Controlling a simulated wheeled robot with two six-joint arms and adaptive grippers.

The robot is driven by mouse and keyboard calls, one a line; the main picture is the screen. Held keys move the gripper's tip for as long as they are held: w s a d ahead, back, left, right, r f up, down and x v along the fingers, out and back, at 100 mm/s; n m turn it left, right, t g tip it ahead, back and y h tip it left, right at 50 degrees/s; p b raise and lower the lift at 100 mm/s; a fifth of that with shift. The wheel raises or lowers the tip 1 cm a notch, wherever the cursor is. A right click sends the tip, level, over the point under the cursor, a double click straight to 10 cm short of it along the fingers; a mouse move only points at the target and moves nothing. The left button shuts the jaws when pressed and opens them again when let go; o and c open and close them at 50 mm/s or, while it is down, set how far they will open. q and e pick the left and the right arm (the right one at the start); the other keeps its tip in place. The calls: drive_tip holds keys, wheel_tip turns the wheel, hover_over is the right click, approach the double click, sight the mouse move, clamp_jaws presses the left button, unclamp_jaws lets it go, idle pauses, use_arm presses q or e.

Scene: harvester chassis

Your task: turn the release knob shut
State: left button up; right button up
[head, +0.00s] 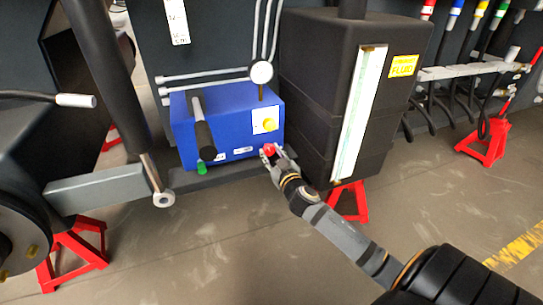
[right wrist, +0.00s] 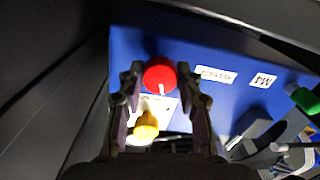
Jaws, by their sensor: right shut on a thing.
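The release knob is a red round knob (head: 269,148) low on the front of a blue box (head: 232,130), at its right end. In the right wrist view the red knob (right wrist: 160,73) sits between my two fingertips and has a small white pointer mark. My right gripper (head: 270,154) is shut on this knob, reaching it from the lower right; it also shows in the right wrist view (right wrist: 158,85). My left gripper is not in view.
A yellow knob (head: 268,125) on a white plate is above the red one. A black lever (head: 203,128) and a green-tipped part (head: 201,168) are on the left. A large black tank (head: 315,80) stands close on the right. Red stands (head: 487,140) rest on the floor.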

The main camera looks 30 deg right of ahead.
drive_tip(key=m+b, duration=0.1)
drive_tip(key=m, duration=0.2)
drive_tip(key=shift+f+m, duration=0.15)
drive_tip(key=shift+m, duration=0.55)
drive_tip(key=o, duration=1.1)
drive_tip(key=shift+o, duration=0.2)
drive_tip(key=shift+s, duration=0.1)
drive_tip(key=v, duration=1.2)
